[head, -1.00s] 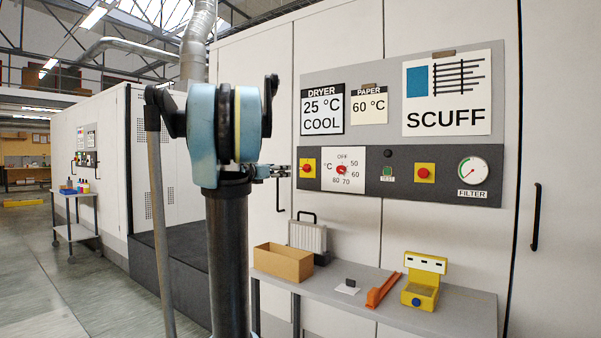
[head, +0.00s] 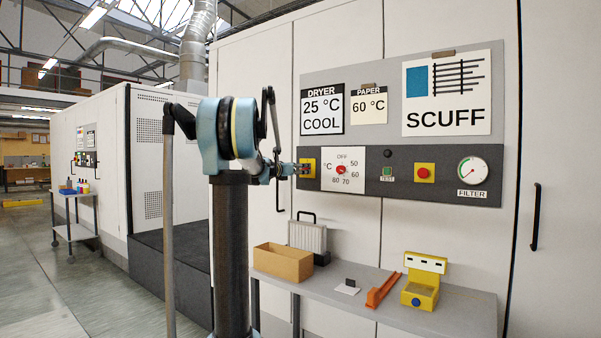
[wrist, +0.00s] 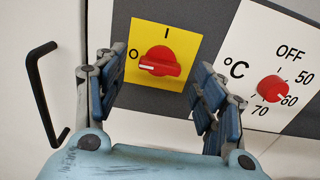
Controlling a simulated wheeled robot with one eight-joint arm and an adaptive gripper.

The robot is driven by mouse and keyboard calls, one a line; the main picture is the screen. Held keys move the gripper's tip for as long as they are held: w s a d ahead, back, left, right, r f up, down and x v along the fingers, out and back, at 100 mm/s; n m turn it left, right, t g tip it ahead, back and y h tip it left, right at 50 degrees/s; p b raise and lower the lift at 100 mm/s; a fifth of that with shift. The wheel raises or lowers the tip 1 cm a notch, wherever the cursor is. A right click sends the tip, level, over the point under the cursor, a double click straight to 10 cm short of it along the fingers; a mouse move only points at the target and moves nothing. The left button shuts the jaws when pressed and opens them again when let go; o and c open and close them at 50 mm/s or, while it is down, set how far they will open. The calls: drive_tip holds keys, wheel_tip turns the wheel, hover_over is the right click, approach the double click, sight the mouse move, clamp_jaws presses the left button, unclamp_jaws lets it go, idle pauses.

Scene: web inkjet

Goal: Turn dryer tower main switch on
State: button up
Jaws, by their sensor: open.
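The main switch is a red rotary knob (wrist: 160,61) on a yellow plate (wrist: 188,38) marked O and I. In the wrist view its white mark is on the left end, toward the O. My gripper (wrist: 161,70) is open, with one finger on each side of the knob; I cannot tell whether either touches it. In the head view my gripper (head: 302,168) is in front of the yellow plate (head: 311,163) and hides most of the knob.
A red temperature dial (wrist: 272,89) sits close right of the switch. A black door handle (wrist: 42,95) is at the left. A green button (head: 387,172) and another red button (head: 424,173) are farther right. A grey shelf (head: 460,310) with several items stands below.

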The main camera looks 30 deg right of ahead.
drive_tip(key=shift+x, duration=1.4)
drive_tip(key=c, duration=1.1)
drive_tip(key=shift+o, duration=0.2)
drive_tip(key=shift+m, duration=0.3)
drive_tip(key=shift+s+f+m, duration=0.1)
drive_tip(key=shift+m, duration=4.2)
drive_tip(key=shift+s+f+m, duration=0.1)
drive_tip(key=shift+f+m, duration=0.05)
drive_tip(key=shift+m, duration=4.15)
